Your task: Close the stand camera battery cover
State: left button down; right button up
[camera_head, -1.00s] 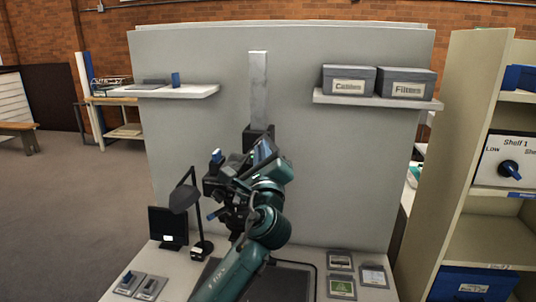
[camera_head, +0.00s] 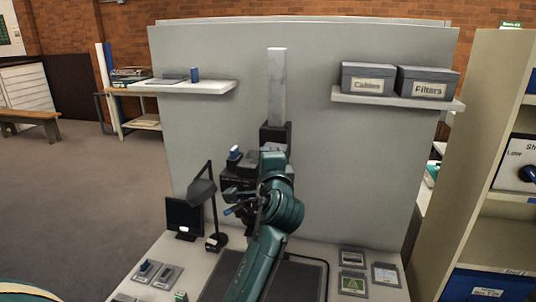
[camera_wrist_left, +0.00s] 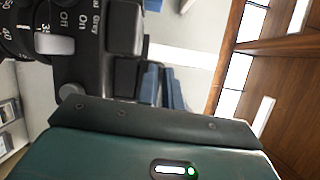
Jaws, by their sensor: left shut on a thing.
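The stand camera (camera_head: 238,182) is a black device below the upright grey column at the middle of the table. It also fills the upper left of the left wrist view (camera_wrist_left: 75,65), with a numbered dial and Off and On lettering. My left arm rises from the bottom of the head view in front of the camera. My left gripper (camera_wrist_left: 163,88) is at the camera's side in the wrist view, its blue-grey fingers only partly visible. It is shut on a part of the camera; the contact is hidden. I cannot make out the battery cover clearly. My right gripper is not in view.
A black lamp (camera_head: 204,195) and a small dark screen (camera_head: 184,217) stand left of the camera. Small framed pieces (camera_head: 352,284) lie at the table's right. Shelves on the grey panel hold grey boxes (camera_head: 427,82). A tall shelf unit (camera_head: 475,145) stands at right.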

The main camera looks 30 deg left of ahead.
pick_arm(q)
jog(key=shift+a+f+n, duration=0.1)
jog(key=shift+f+n, duration=0.05)
jog(key=shift+n, duration=0.25)
jog(key=c, duration=1.6)
grip_release()
jog(key=shift+o, duration=0.2)
